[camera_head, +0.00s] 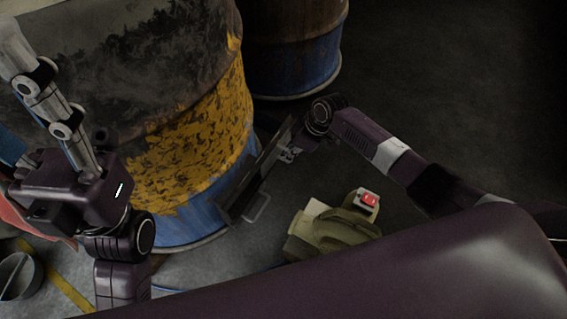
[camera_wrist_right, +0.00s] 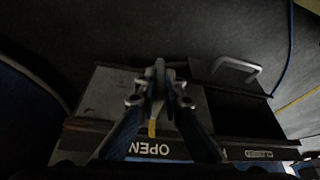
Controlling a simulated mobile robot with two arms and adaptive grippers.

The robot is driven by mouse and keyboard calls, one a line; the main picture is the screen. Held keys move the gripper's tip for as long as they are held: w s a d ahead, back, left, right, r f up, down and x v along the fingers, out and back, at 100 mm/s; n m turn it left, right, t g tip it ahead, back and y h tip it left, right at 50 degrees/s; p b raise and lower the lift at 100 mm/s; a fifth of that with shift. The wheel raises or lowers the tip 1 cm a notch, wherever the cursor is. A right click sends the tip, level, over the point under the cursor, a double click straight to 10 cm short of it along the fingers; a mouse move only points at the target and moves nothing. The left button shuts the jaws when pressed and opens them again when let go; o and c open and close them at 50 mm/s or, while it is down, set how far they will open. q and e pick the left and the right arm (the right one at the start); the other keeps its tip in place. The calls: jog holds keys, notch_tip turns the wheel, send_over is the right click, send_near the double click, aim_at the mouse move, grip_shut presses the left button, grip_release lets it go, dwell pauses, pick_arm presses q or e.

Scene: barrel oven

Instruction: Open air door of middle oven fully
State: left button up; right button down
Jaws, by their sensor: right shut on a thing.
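The middle oven is a barrel (camera_head: 190,165) with worn yellow and blue paint. Its air door assembly (camera_head: 250,185) juts from the barrel's lower right side. In the right wrist view a flat metal door plate (camera_wrist_right: 106,98) lies left of a dark recess (camera_wrist_right: 238,108), with the marks OPEN (camera_wrist_right: 158,149) and CLOSED (camera_wrist_right: 258,154) along the edge. My right gripper (camera_head: 288,152) is at the assembly; in the wrist view its fingers (camera_wrist_right: 160,88) are shut on the air door's tab, which they mostly hide. My left gripper (camera_head: 45,95) is at the far left, its jaws unclear.
A metal loop handle (camera_head: 258,208) sticks out at the assembly's lower end. An olive bag (camera_head: 330,228) with a red-marked item lies on the floor to the right. Another barrel (camera_head: 295,50) stands behind. A bucket (camera_head: 18,277) is at the lower left. Floor at the upper right is clear.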

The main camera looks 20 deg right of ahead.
jog(key=shift+w+d, duration=0.25)
jog(key=c, duration=2)
grip_release()
jog(key=shift+c, duration=0.2)
jog(key=shift+s, duration=0.1)
jog(key=shift+r, duration=0.1)
jog(key=v, duration=1.1)
jog(key=shift+r, duration=0.35)
jog(key=shift+s, duration=0.15)
